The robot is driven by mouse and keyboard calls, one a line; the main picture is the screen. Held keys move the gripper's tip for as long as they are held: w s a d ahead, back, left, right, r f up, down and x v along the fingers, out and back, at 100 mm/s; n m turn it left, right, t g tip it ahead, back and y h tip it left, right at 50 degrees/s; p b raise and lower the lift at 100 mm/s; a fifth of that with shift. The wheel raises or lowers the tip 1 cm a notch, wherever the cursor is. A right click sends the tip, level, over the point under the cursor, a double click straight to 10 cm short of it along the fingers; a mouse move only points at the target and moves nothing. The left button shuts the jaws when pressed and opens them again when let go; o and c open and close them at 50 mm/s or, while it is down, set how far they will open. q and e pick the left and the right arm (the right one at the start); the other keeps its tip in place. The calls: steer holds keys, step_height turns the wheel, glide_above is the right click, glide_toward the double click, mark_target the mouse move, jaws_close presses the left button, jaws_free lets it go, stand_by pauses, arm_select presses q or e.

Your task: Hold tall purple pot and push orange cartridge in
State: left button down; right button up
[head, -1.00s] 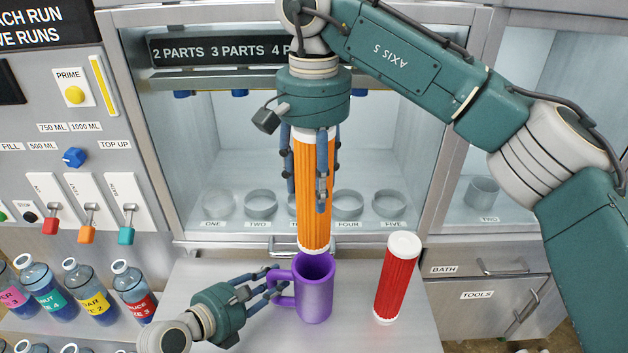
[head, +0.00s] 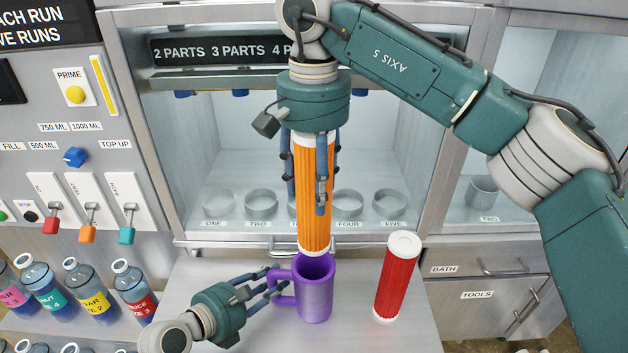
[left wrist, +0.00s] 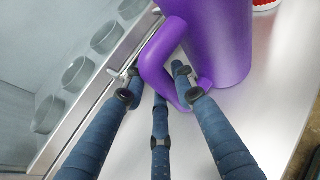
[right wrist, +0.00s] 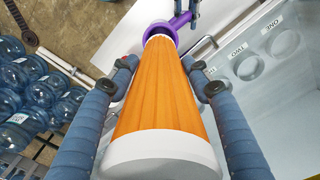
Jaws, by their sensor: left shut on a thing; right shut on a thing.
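The tall purple pot (head: 314,292) stands upright on the grey counter, its handle to the left. My left gripper (head: 276,287) is shut on the handle; in the left wrist view the fingers (left wrist: 158,85) close around the purple handle (left wrist: 165,62). The orange cartridge (head: 312,190) is upright, with white ends. My right gripper (head: 309,190) is shut on it from above. Its lower white end is at the pot's mouth; I cannot tell how far inside it is. In the right wrist view the cartridge (right wrist: 162,95) points at the purple rim (right wrist: 168,28).
A red cartridge (head: 397,278) with white ends stands on the counter (head: 230,275) right of the pot. Behind is a cabinet with numbered ring holders (head: 261,203). Labelled bottles (head: 133,290) stand at the left. The counter's front right is clear.

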mark_target(312, 208)
steer(key=shift+a+f, duration=0.15)
steer(key=shift+f, duration=2.4)
step_height(312, 208, down, 13)
stand_by(4.3)
steer(key=o, duration=1.3)
steer(key=shift+o, duration=0.2)
